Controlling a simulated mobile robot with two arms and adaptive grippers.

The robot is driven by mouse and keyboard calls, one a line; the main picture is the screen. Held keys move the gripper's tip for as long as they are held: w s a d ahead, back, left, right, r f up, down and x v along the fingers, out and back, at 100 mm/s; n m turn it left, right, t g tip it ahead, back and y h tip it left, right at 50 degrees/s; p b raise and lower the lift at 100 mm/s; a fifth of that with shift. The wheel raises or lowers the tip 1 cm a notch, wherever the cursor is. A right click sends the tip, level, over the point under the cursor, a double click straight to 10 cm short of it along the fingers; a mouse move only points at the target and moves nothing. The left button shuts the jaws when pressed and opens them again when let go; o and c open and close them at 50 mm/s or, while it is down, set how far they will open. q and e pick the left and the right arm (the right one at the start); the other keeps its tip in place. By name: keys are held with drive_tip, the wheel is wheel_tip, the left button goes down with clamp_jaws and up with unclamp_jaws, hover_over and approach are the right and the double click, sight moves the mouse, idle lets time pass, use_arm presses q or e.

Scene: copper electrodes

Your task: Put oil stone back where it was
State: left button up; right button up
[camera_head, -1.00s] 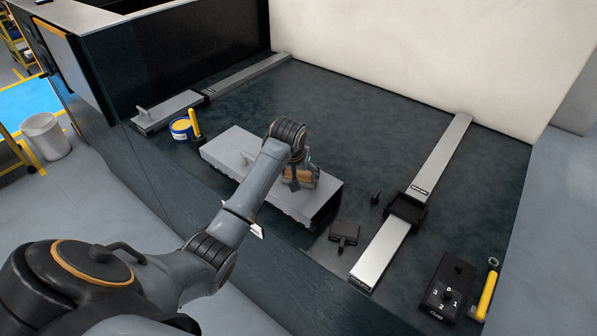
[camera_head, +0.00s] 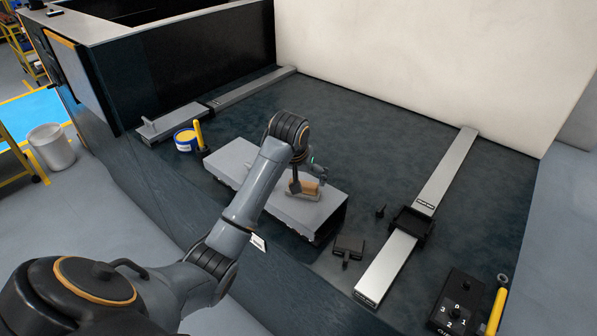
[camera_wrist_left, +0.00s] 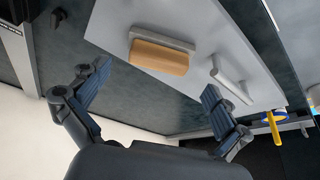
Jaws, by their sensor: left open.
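The oil stone appears to be the tan-orange block (camera_head: 299,187) with a grey strip along one side, lying on the grey slab (camera_head: 232,158). In the left wrist view the block (camera_wrist_left: 158,58) rests near one edge of the slab (camera_wrist_left: 205,18), beside a pale bar-shaped handle (camera_wrist_left: 232,80). My left gripper (camera_head: 308,176) is right by the block, partly overlapping it in the head view. In the left wrist view its fingers (camera_wrist_left: 152,98) are spread wide, with nothing between the tips and the block beyond them. My right gripper is not in view.
A grey rail (camera_head: 445,170) with a black slider (camera_head: 411,221) runs right of the slab. A black T-shaped tool (camera_head: 348,248) lies between them. A blue-and-yellow tin (camera_head: 185,141) stands left. A control box (camera_head: 456,302) sits front right. The back middle is clear.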

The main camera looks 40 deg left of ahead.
use_arm(q)
drive_tip(key=b+v, duration=0.1)
drive_tip(key=v, duration=0.5)
drive_tip(key=shift+r, duration=0.3)
drive_tip(key=shift+s+d+f, duration=0.1)
